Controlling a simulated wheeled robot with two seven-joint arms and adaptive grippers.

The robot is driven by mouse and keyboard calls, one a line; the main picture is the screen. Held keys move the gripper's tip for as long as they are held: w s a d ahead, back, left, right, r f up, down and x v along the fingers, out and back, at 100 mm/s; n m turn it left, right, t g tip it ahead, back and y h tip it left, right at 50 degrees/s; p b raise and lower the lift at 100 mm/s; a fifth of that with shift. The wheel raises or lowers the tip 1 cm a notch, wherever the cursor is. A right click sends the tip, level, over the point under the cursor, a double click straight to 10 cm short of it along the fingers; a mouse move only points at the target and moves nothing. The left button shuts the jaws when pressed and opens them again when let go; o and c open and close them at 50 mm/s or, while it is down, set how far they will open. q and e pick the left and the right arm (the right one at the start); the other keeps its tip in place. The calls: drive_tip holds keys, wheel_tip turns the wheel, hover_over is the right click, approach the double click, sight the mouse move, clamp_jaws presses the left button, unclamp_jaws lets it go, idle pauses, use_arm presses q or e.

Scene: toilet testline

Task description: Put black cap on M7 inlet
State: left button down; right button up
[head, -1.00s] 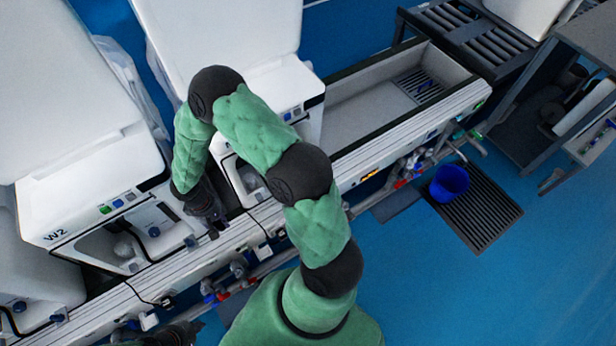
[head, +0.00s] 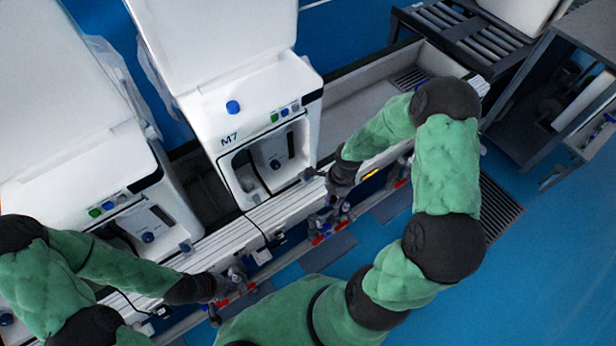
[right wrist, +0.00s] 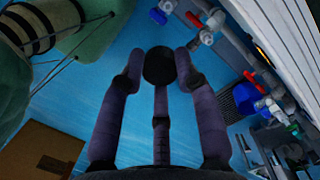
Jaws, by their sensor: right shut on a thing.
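The toilet unit marked M7 (head: 228,139) stands at the middle of the line in the head view, with a blue knob on its top and an open front bay. I cannot tell which part is its inlet. My right gripper (head: 325,208) is in front of M7's lower right corner, beside the rail, above red and blue valves. In the right wrist view, my right gripper (right wrist: 159,74) is shut on a round black cap (right wrist: 159,66), held between its fingertips. My left gripper (head: 238,276) is low at the front rail, left of the right one; its fingers are too small to read.
Pipes and valves (right wrist: 215,28) run under the rail (head: 285,207), close to both grippers. Another unit (head: 75,190) stands left of M7. An empty trough (head: 350,105) lies to the right.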

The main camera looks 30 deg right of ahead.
drive_tip(key=w+m+b, duration=0.1)
drive_tip(key=w, duration=0.4)
drive_tip(key=w+f+m+b, duration=0.1)
drive_tip(key=w+m+b, duration=0.1)
drive_tip(key=w, duration=0.4)
drive_tip(key=w+d+f+m+b, duration=0.1)
drive_tip(key=w+m, duration=0.1)
drive_tip(key=w, duration=0.4)
drive_tip(key=shift+w+t+b, duration=0.25)
drive_tip(key=shift+t+b, duration=0.05)
wheel_tip(320, 180, down, 5)
drive_tip(key=shift+f+b, duration=0.15)
drive_tip(key=shift+b, duration=0.9)
drive_tip(key=shift+w+f, duration=0.15)
drive_tip(key=shift+w, duration=0.05)
drive_tip(key=shift+f+b, duration=0.3)
drive_tip(key=shift+b, duration=0.2)
drive_tip(key=shift+f, duration=0.2)
